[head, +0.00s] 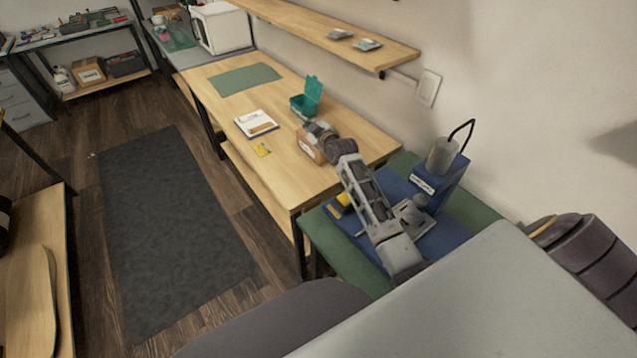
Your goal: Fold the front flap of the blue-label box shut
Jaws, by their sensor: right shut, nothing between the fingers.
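A small brown cardboard box (308,150) stands on the wooden workbench, partly hidden behind my right gripper and wrist. A pale label shows on its near side; I cannot make out a blue label or how its flaps stand. My right arm reaches over the bench from the lower right. My right gripper (317,128) is shut and empty, at the top of the box in the picture. I cannot tell whether it touches the box. My left gripper is not in view.
An open teal case (305,100), a white booklet (256,123) and a small yellow item (262,149) lie near the box. A green mat (245,79) lies farther back. A blue machine (440,185) stands below my right arm's side. A wall shelf (330,32) overhangs the bench.

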